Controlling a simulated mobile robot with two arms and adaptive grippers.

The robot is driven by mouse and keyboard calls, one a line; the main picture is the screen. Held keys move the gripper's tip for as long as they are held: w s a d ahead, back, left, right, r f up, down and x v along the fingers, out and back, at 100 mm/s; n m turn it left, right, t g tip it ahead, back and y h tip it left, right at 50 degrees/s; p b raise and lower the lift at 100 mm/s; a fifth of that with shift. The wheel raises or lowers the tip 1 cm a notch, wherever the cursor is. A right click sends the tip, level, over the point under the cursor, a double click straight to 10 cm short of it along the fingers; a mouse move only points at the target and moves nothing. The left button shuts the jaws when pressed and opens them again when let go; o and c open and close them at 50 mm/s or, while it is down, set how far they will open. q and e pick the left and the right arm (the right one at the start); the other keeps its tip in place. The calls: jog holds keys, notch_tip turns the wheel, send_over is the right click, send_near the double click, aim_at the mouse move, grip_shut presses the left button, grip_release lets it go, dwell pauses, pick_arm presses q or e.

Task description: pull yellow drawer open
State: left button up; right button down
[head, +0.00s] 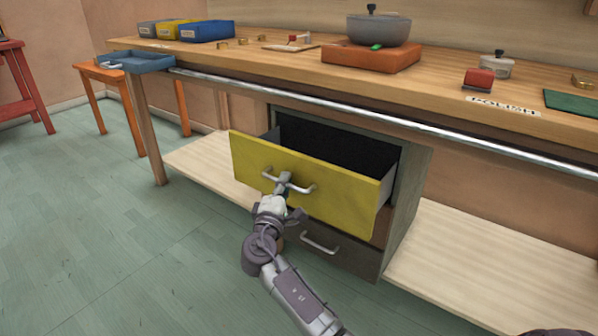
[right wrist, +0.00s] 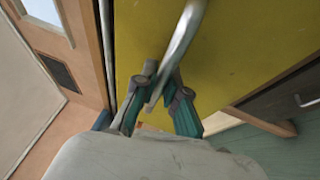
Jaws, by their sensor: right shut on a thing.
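The yellow drawer (head: 335,186) is pulled part way out of the grey cabinet (head: 402,205) under the bench, and its dark inside shows from above. Its front carries a pale metal bar handle (head: 304,188). My right gripper (head: 284,183) is at the left part of the handle, shut on it. In the right wrist view the gripper's fingers (right wrist: 160,97) are around the lower end of the handle (right wrist: 182,45), close to the yellow front (right wrist: 240,60). My left gripper is not in view.
A dark lower drawer with a handle (head: 319,243) is closed beneath. Above is the wooden bench (head: 240,58) with a metal rail (head: 330,104) along its edge. A grey pot (head: 379,30) stands on an orange block (head: 370,56). The green floor (head: 90,220) at left is clear.

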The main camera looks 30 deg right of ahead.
jog(key=s+a, duration=0.3)
jog(key=a, duration=0.4)
jog(key=shift+a, duration=0.35)
jog(key=shift+s, duration=0.1)
jog(key=c, duration=1.2)
grip_release()
jog(key=v, duration=1.2)
